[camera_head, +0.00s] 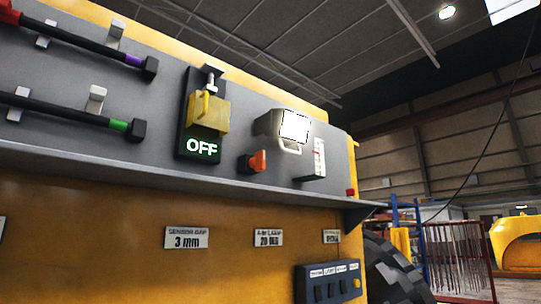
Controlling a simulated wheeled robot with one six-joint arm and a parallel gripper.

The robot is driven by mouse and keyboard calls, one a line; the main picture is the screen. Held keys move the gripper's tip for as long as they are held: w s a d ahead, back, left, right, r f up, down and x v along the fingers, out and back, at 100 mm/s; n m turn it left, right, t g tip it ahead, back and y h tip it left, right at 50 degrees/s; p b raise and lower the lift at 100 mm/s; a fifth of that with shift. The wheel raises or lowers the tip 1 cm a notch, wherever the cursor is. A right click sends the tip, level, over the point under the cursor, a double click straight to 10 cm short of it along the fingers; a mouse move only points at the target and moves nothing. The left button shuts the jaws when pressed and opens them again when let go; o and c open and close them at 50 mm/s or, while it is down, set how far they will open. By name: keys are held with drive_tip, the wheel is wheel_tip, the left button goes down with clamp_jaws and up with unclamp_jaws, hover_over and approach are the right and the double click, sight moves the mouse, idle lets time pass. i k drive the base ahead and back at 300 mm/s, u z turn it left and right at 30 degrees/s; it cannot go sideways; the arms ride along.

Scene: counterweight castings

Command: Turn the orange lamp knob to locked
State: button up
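The orange lamp knob (258,161) sits on the grey panel of a yellow machine, near the middle of the head view. It has a dark base at its left and its orange handle points to the right and slightly up. I cannot read any locked mark beside it. Above and to its right is a work lamp (290,127) with a bright square face and a pale handle below. My gripper is not in view.
A yellow padlock (209,109) hangs over a black switch plate lit OFF (202,148). Two black bars (65,115) are clipped at left. A ledge (150,170) juts out below the panel. A small red piece (351,192) sits near its right end.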

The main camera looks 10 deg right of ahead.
sight(258, 163)
drive_tip(key=z, duration=1.45)
drive_tip(key=i, duration=1.3)
drive_tip(key=u, duration=0.9)
